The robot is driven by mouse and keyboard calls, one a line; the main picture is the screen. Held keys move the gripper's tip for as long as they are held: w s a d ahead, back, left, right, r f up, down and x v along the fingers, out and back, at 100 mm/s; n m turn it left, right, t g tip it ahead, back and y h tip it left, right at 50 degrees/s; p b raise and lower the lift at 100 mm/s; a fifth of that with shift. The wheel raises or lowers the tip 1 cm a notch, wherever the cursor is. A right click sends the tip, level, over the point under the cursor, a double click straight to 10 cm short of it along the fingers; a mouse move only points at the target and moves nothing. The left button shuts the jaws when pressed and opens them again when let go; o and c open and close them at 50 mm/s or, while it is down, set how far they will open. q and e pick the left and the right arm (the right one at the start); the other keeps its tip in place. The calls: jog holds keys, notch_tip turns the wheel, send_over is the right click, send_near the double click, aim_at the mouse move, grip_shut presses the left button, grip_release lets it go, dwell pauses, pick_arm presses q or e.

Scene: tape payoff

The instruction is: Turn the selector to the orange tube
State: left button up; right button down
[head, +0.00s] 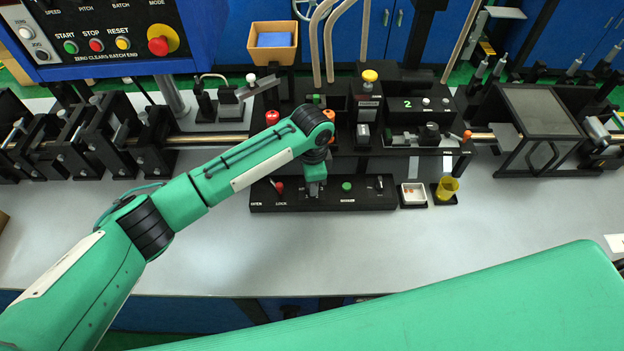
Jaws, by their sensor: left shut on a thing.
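My left gripper (315,188) reaches down from above onto the black control panel (325,204) on the grey bench. It is shut on the selector, a small control on this panel; the gripper hides most of it, so I cannot tell which way it points. A red-tipped lever (280,187) stands left of the gripper, by the OPEN and LOCK labels. A green button (347,186) is to its right. I cannot make out the orange tube clearly; my left wrist covers part of the machine behind. My right gripper is out of view.
The front of the bench (400,250) is clear.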

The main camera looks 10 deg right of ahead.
pick_arm(q)
jog(key=o, duration=1)
jog(key=shift+c, duration=0.2)
notch_tip(320, 180, up, 14)
jog(key=b, duration=0.2)
jog(key=shift+w+b, duration=0.15)
jog(key=shift+b, duration=0.25)
jog(key=shift+f, duration=0.1)
